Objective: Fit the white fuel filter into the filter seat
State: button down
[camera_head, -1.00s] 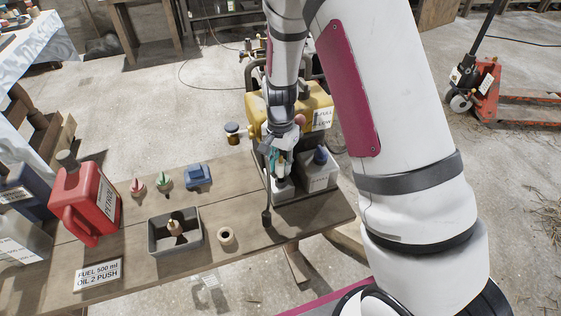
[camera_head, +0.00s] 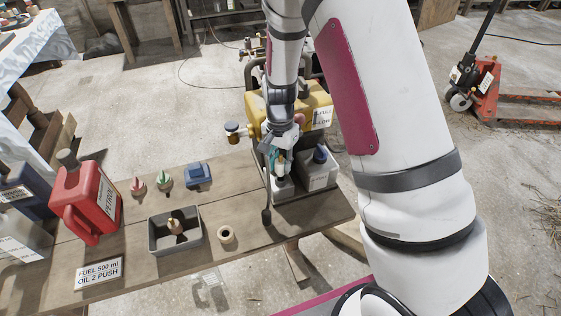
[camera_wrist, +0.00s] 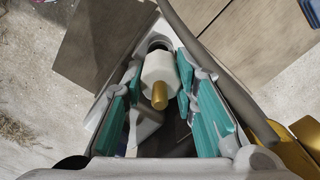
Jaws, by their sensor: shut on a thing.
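My gripper (camera_head: 280,172) points down at the back right of the bench, beside the yellow machine. In the wrist view, its teal-padded fingers (camera_wrist: 158,95) are shut on the white fuel filter (camera_wrist: 159,68), whose brass stub (camera_wrist: 159,95) points toward the camera. Behind the filter's far end is a dark round opening in a pale grey block (camera_wrist: 132,28), which looks like the filter seat. I cannot tell how far the filter is inside it. In the head view, the fingers mostly hide the filter.
The yellow machine (camera_head: 262,113) is just behind. A grey tray (camera_head: 157,237) holding a small brass-topped part, a tan ring (camera_head: 226,234) and a red petrol can (camera_head: 88,208) are left.

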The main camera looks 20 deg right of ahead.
jog(key=shift+f+b, duration=0.9)
jog(key=shift+f, duration=0.7)
jog(key=c, duration=1.2)
grip_release()
notch_tip(320, 180, up, 12)
jog(key=shift+f, duration=0.1)
jog(key=shift+s+r, duration=0.15)
jog(key=shift+r, duration=0.3)
jog(key=s+r+n, duration=0.3)
jog(key=s+r, duration=0.4)
jog(key=r, duration=0.2)
jog(key=s+r+n+t, duration=0.1)
jog(key=s+r+n, duration=0.3)
jog(key=s, duration=0.9)
jog(key=s+r+n+t, duration=0.1)
jog(key=s+r+n, duration=0.25)
jog(key=s, duration=0.85)
notch_tip(320, 180, up, 14)
jog(key=t+p, duration=0.2)
jog(key=p, duration=1)
jog(key=shift+d+p, duration=0.15)
jog(key=shift+p, duration=0.15)
